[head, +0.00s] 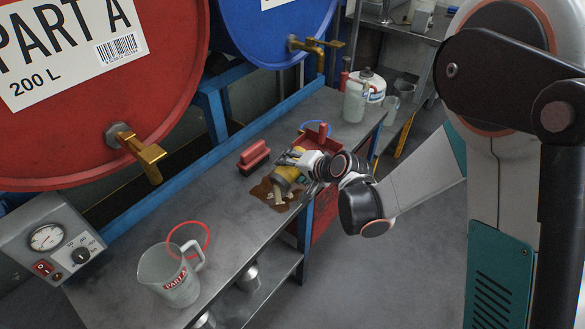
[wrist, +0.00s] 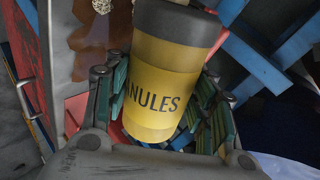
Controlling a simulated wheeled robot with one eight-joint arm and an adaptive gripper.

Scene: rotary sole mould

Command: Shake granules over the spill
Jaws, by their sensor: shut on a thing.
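A yellow granules container (head: 285,175) with a dark grey lid is in my gripper (head: 297,163), over the worktable. In the wrist view the container (wrist: 163,88) shows the letters "NULES" between the two green-padded fingers of my gripper (wrist: 158,100). The container is tilted, its lid end toward the brown spill (head: 264,190) on the table. The spill also shows in the wrist view (wrist: 90,32), with pale patches near the top edge. Pale tan matter (head: 279,197) shows at the spill below the container; I cannot tell if it is falling or lying there.
A red-handled brush (head: 254,157) lies behind the spill, and a red tray or dustpan (head: 322,141) is beside my gripper. A clear jug (head: 170,275) stands at the front left. A red drum (head: 90,90) and a blue drum (head: 270,40) overhang the back. Bare tabletop (head: 225,205) lies left of the spill.

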